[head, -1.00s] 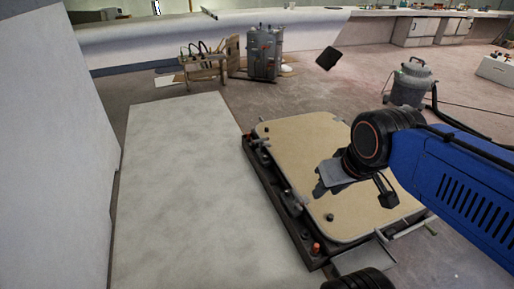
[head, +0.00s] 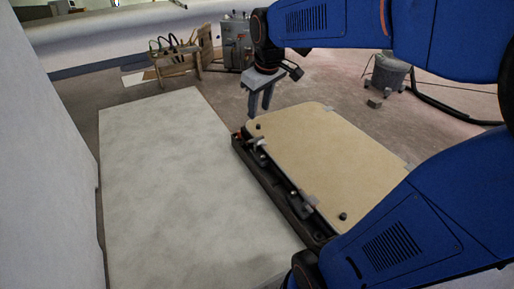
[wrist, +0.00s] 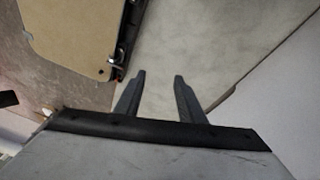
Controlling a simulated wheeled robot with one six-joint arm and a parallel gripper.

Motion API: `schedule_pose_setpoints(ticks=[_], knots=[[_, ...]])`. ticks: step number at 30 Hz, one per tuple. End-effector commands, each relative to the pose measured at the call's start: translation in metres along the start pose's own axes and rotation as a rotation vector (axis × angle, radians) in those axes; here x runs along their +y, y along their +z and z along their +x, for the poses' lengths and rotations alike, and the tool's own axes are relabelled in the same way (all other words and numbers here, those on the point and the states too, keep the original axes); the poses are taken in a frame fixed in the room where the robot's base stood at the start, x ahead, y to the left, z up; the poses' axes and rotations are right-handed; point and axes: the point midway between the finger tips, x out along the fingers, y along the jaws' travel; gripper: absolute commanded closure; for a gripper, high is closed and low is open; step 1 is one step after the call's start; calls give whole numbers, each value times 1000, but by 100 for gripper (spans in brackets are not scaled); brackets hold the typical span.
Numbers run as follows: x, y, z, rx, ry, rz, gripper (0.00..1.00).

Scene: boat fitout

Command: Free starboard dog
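A tan hatch panel (head: 335,155) with rounded corners lies on a dark frame (head: 270,185) beside a pale slab. Small lever-like fittings sit along the frame's left edge, one near the far corner (head: 257,144) and one nearer me (head: 304,198). I cannot tell which is the starboard dog. My gripper (head: 260,114) hangs fingers-down above the far left corner of the panel, apart from it. In the wrist view my gripper (wrist: 160,75) is open and empty, and a fitting (wrist: 117,69) on the frame's edge shows ahead of it to the left.
The pale slab (head: 175,185) fills the floor left of the frame, with a white wall (head: 45,170) beyond it. A rack (head: 178,55) and grey cylinders (head: 235,45) stand behind. A vacuum (head: 388,75) with a hose is at right. My arm hides the panel's near right corner.

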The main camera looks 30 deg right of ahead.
Motion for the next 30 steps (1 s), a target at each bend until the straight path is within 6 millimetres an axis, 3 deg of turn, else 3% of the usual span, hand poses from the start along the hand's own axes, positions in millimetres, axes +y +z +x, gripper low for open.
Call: schedule_pose_setpoints(ticks=[3,14,23,30], knots=[[21,-34,15,-21,-5,-53,64],[85,-121,77,-75,-27,-216,64],[139,-180,151,-115,-55,-353,64],[182,-216,223,-143,-84,-462,64]])
